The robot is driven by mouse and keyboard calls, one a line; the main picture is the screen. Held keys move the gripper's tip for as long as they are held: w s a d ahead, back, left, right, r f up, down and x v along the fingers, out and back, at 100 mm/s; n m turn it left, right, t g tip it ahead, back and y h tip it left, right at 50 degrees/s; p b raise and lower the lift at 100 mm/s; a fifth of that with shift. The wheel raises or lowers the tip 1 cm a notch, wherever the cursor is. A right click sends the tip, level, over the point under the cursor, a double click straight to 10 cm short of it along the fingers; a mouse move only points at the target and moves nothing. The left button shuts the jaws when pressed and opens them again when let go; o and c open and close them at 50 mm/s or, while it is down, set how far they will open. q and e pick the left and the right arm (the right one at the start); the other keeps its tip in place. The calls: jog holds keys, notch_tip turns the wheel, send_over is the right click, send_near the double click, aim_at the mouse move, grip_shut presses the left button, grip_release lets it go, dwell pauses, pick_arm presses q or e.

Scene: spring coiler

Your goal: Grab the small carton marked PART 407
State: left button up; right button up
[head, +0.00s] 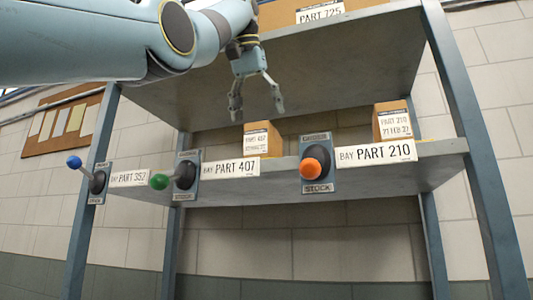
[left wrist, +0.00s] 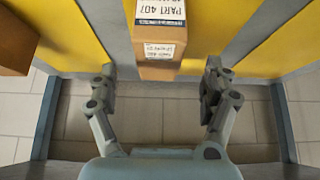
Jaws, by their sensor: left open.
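A small brown carton (head: 262,139) stands on the middle shelf behind the bay plate PART 407 (head: 231,168). Its label is small in the head view. In the left wrist view the carton (left wrist: 170,68) shows a large PART 407 label and a smaller one on another face. My left gripper (head: 258,114) is open and empty, with its fingertips just above the carton in the head view. In the left wrist view the fingers appear to either side of the carton, with gaps. I cannot tell how far away it is in depth. My right gripper is not in view.
Another carton, marked PART 210 (head: 393,120), stands farther right on the same shelf. Levers with blue (head: 74,162), green (head: 159,181) and orange (head: 310,168) knobs stick out along the shelf front. An upper shelf (head: 330,55) overhangs, holding a PART 725 box (head: 320,12).

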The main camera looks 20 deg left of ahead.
aim_at(264, 140)
pick_arm(q)
jog(key=x, duration=0.2)
jog(key=shift+w+d+f, duration=0.1)
jog(key=shift+w+f, duration=0.15)
jog(key=shift+f, duration=0.05)
jog(key=p+x, duration=0.1)
jog(key=x, duration=0.1)
jog(key=p+x, duration=0.2)
jog(key=shift+w+r, duration=0.2)
jog(key=shift+w+f+p, duration=0.15)
jog(key=shift+f+p, duration=0.1)
jog(key=shift+p, duration=0.2)
jog(key=shift+f, duration=0.25)
jog(key=c, duration=0.3)
grip_shut()
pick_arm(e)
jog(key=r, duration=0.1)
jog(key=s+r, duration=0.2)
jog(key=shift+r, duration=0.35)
